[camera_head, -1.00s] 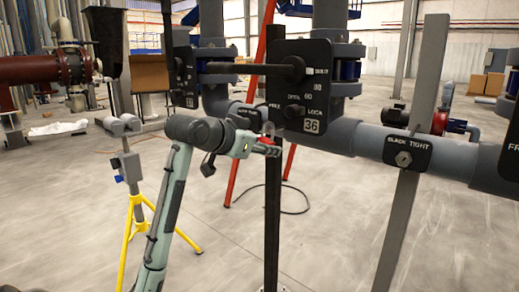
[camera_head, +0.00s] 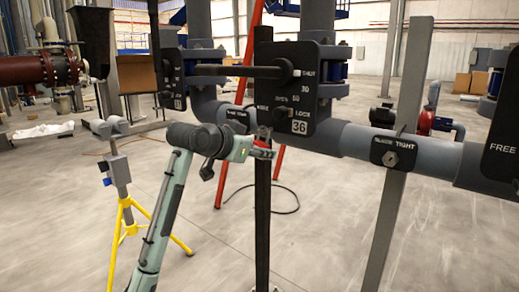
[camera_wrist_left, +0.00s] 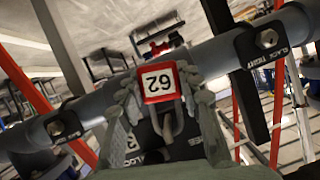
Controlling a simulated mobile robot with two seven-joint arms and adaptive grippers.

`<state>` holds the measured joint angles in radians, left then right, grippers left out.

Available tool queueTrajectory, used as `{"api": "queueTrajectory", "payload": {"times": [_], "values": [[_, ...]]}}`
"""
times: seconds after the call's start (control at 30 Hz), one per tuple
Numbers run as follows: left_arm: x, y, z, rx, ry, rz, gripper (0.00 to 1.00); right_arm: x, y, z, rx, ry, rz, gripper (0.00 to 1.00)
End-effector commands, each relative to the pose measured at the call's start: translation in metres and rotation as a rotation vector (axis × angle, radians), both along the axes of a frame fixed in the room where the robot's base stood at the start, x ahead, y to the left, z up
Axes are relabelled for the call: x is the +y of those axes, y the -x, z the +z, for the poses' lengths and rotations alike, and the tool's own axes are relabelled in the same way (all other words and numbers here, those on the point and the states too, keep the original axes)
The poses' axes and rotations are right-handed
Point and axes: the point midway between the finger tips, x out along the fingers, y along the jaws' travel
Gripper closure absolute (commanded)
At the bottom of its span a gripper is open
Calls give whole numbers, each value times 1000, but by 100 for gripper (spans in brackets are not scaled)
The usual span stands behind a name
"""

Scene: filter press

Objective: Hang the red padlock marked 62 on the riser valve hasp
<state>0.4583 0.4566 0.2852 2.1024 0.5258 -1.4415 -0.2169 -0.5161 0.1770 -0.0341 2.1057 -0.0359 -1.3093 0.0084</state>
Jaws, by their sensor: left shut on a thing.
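My left gripper (camera_head: 262,150) is shut on the red padlock (camera_head: 262,154), just below and left of the black valve plate (camera_head: 322,98) marked 36. In the left wrist view the padlock (camera_wrist_left: 158,82) shows a white label reading 62, upside down, between the fingers (camera_wrist_left: 160,95). Its metal shackle (camera_wrist_left: 168,128) points toward the plate. In the head view the shackle end lies close to the plate's lower left edge; I cannot tell whether it touches. A black knob (camera_head: 281,113) sits on the plate near the word LOCK. The hasp itself is not clearly seen. My right gripper is out of view.
A dark upright post (camera_head: 263,200) stands right by the gripper. A grey pipe (camera_head: 350,140) runs right, with a black tag (camera_head: 393,152) and a slanted grey post. A yellow tripod stand (camera_head: 122,215) is at left. Red ladder legs rise behind.

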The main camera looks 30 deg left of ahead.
Motion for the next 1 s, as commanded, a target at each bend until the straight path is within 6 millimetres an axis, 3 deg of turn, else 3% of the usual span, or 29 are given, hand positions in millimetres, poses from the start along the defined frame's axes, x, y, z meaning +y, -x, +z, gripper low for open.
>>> {"api": "queueTrajectory", "payload": {"times": [0.37,0.4,0.57,0.87,1.0], "values": [[0,0,0,-1,0,1,96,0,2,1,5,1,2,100],[0,0,1,-1,-1,0,60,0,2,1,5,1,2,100],[0,0,0,-1,0,1,41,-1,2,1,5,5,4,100],[0,1,0,1,-1,0,41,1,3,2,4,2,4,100],[1,12,6,-3,-4,1,41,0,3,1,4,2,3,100]]}}
